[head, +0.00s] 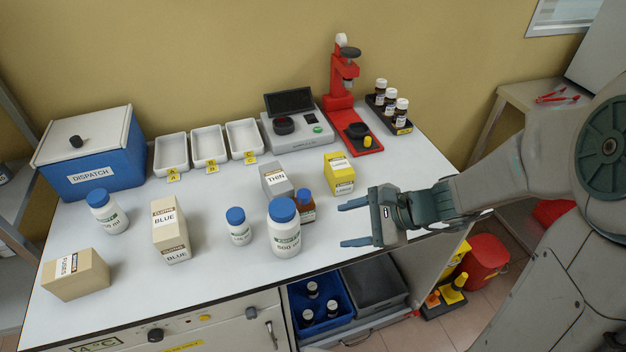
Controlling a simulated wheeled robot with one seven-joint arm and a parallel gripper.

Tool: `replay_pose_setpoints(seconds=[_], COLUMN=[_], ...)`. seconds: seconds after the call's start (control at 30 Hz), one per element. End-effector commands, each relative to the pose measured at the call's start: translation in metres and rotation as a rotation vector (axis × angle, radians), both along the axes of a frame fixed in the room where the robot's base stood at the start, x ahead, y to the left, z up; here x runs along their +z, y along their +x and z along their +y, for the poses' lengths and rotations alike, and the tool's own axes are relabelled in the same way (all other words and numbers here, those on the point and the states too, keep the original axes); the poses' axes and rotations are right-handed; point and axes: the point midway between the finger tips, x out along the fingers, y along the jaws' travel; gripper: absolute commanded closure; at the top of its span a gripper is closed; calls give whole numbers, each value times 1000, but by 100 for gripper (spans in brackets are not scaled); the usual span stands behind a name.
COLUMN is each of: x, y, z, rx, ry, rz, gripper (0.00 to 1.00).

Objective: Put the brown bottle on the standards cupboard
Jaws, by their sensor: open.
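A small brown bottle (307,213) with a blue cap stands upright on the white bench. The large white bottle (284,236) in front of it on the left hides part of it. My gripper (354,223) is open and empty, to the right of the brown bottle and apart from it. Its two fingers point left. I cannot tell from the labels which piece of furniture is the standards cupboard. Several other brown bottles with white caps show: some in a black rack (403,128) at the back right, others in a blue crate (339,324) below.
Close to the brown bottle are a grey box (276,182) and a yellow box (339,175). Smaller white bottles (238,227) and cream boxes (169,230) stand further left. A blue dispatch box (88,165), white trays (209,147) and a red press (341,90) line the back.

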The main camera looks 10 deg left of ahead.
Motion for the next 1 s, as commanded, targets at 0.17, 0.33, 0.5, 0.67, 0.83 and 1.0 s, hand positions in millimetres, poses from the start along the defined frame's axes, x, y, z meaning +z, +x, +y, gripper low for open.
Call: replay_pose_setpoints(seconds=[0.17, 0.33, 0.5, 0.67, 0.83, 1.0], x=[-18, -30, -36, -47, -58, -65], y=[39, 63, 74, 82, 93, 99], z=[16, 19, 24, 49, 77, 91], rx=[-285, -462, -524, -527, -526, -528], ry=[208, 319, 359, 360, 360, 359], rz=[221, 347, 392, 397, 394, 390], gripper=[43, 43, 43, 43, 43, 43])
